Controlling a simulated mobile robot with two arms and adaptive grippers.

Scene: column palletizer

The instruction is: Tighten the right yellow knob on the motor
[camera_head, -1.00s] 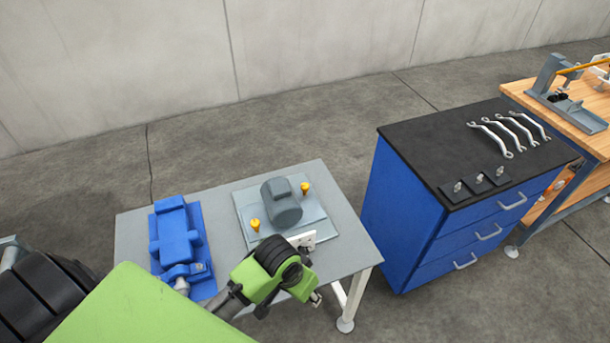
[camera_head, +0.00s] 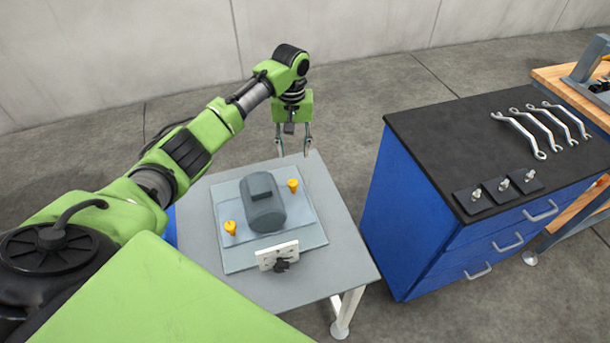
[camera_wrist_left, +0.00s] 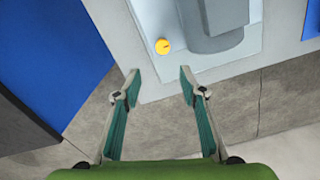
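The grey motor (camera_head: 262,204) sits on a light grey base plate (camera_head: 240,258) on the grey table. The right yellow knob (camera_head: 293,185) stands at the motor's right side. The left yellow knob (camera_head: 230,228) stands at its lower left. My left gripper (camera_head: 294,154) is open and empty, pointing down above the far side of the table, beyond the right knob and apart from it. In the left wrist view, one yellow knob (camera_wrist_left: 163,46) shows ahead of the spread fingertips (camera_wrist_left: 157,74), beside the motor (camera_wrist_left: 215,20). My right gripper is not in view.
A white plate with a black knob (camera_head: 278,257) stands at the motor's near side. A blue drawer cabinet (camera_head: 400,215) with several wrenches (camera_head: 541,130) and small black blocks (camera_head: 503,190) stands to the right. Floor separates it from the table.

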